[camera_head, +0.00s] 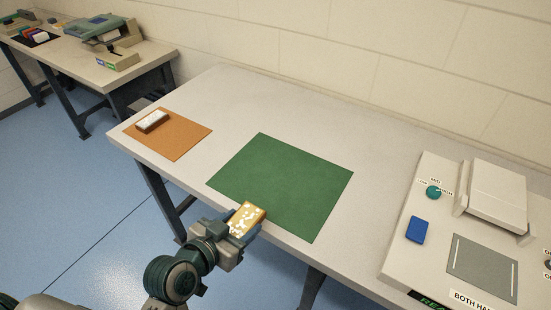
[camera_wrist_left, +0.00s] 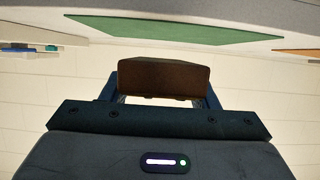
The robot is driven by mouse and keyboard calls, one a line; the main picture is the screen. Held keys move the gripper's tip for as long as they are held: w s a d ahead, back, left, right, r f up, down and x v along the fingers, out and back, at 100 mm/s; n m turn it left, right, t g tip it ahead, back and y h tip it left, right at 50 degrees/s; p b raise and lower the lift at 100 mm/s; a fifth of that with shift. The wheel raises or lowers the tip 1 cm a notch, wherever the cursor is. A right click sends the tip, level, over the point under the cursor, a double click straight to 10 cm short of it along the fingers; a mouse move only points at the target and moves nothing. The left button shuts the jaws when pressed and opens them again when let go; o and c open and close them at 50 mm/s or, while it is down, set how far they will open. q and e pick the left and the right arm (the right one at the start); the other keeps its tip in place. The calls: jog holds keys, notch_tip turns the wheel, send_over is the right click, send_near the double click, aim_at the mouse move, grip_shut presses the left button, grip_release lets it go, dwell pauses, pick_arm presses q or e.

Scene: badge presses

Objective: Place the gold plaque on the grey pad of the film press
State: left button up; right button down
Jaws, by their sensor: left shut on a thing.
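The gold plaque (camera_head: 246,218) with whitish patches is held in my left gripper (camera_head: 243,222), over the near edge of the table by the green mat. In the left wrist view the plaque (camera_wrist_left: 163,77) shows as a dark brown block between the two fingers of my left gripper (camera_wrist_left: 160,92). The film press (camera_head: 420,245) stands at the right end of the table. Its grey pad (camera_head: 482,268) is bare, with a pale strip along each side. The plaque is well to the left of the pad. My right gripper is not in view.
A green mat (camera_head: 285,180) lies mid-table. An orange mat (camera_head: 180,138) at the left bears a white-topped brown block (camera_head: 152,121). The press has a teal knob (camera_head: 433,192), a blue block (camera_head: 416,230) and a raised pale housing (camera_head: 495,192). Another bench (camera_head: 75,62) stands back left.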

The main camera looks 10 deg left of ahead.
pick_arm(q)
jog(key=w+a+r+n+y, duration=0.2)
jog(key=w, duration=0.5)
jog(key=w+a+r+n+y, duration=0.2)
jog(key=w, duration=0.5)
jog(key=shift+r+t+y, duration=0.2)
jog(key=shift+t+y, duration=0.1)
jog(key=shift+t, duration=0.1)
